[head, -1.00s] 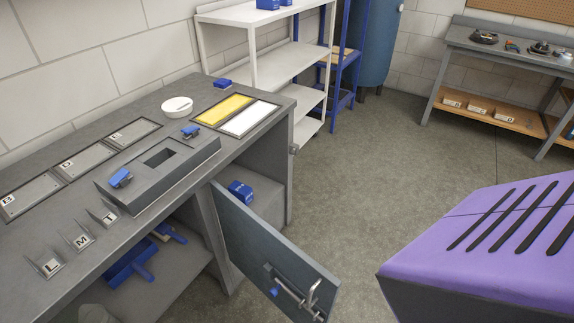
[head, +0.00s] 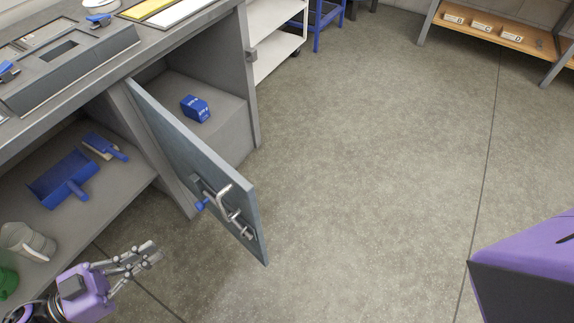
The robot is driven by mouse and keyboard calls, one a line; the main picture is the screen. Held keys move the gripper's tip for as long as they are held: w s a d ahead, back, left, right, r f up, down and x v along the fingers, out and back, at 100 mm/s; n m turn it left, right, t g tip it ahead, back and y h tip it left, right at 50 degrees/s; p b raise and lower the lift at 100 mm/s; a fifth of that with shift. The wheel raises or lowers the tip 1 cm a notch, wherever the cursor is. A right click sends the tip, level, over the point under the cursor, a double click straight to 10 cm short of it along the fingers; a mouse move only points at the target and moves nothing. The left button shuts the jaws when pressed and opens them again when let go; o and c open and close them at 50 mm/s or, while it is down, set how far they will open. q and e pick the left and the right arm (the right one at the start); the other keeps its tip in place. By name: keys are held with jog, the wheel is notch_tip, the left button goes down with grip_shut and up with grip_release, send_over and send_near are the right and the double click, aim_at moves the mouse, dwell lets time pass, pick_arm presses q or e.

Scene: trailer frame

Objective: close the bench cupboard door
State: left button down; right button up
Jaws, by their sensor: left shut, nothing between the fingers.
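The bench cupboard door (head: 185,150) is a grey-blue panel in the head view, standing wide open and swung out from the bench. It carries a metal handle (head: 226,203) with a small blue knob near its free end. Behind it the cupboard (head: 222,138) is open, with a blue box (head: 196,108) inside. My left gripper (head: 152,252), purple with metal fingers, is at the lower left. It is shut and empty, to the left of and apart from the door's handle. My right gripper is not in view.
The bench's open lower shelf (head: 105,195) holds a blue dustpan (head: 62,180), a brush (head: 104,147) and a pale jug (head: 27,241). White shelving (head: 275,55) stands beyond the bench. The floor (head: 370,150) right of the door is clear.

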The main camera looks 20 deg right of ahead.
pick_arm(q)
jog(key=x, duration=1.3)
jog(key=shift+d+r, duration=0.25)
jog(key=shift+r, duration=0.05)
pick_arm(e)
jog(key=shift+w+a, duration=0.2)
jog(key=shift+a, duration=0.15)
pick_arm(q)
jog(key=shift+d+n, duration=0.1)
jog(key=shift+n, duration=0.2)
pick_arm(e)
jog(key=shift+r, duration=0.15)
